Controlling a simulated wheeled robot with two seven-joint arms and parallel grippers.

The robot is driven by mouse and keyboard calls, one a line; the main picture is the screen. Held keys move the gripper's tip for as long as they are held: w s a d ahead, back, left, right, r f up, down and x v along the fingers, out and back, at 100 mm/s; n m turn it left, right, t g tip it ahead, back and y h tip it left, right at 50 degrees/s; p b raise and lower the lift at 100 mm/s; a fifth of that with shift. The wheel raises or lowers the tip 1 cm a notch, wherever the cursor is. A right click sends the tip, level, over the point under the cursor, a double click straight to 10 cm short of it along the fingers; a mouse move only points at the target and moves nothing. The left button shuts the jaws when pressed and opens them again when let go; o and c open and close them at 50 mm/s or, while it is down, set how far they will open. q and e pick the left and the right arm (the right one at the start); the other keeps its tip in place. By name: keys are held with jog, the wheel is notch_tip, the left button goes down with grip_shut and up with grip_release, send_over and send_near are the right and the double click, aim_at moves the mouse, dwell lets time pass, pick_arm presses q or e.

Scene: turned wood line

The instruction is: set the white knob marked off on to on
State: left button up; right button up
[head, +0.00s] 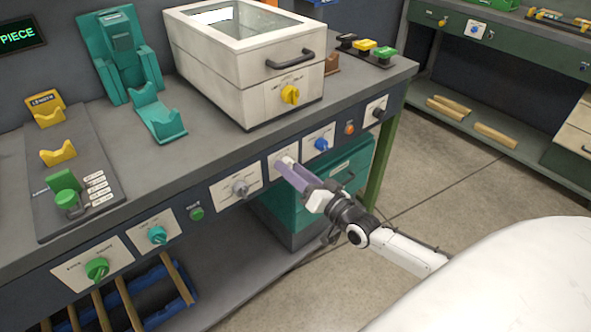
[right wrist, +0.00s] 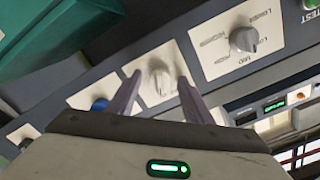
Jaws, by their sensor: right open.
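The white knob (right wrist: 158,80) sits on a white plate (right wrist: 150,94) on the front panel of the bench. In the head view the knob (head: 289,160) is partly hidden by my right gripper (head: 284,168). In the right wrist view my right gripper (right wrist: 159,84) is open, with one purple finger on each side of the knob. I cannot tell whether the fingers touch it. The off and on marks and the exact pointer direction are too small to read. My left gripper is not in view.
A grey knob (head: 240,188) is on the plate to the left, and a blue knob (head: 321,144) is on the plate to the right. A green drawer unit (head: 300,208) stands below the panel. A white box with a yellow knob (head: 290,94) stands on the bench above.

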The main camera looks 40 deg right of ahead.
jog(key=s, duration=1)
jog(key=shift+d+p, duration=0.4)
jog(key=shift+p, duration=0.05)
jog(key=shift+s, duration=0.1)
jog(key=s+a+f+n+g, duration=0.4)
jog(key=s+a+f, duration=0.3)
jog(key=a, duration=0.3)
jog(key=s+a+f+n+g+y, duration=0.1)
jog(key=s+a+f+n+g, duration=0.3)
jog(key=s+a+f, duration=0.4)
jog(key=shift+s+a+f+n+g, duration=0.15)
jog(key=shift+s+a+n+g, duration=0.15)
jog(key=shift+s+a+g, duration=0.7)
jog(key=shift+s+d+t, duration=0.1)
jog(key=shift+s+t, duration=0.05)
jog(key=shift+t, duration=0.15)
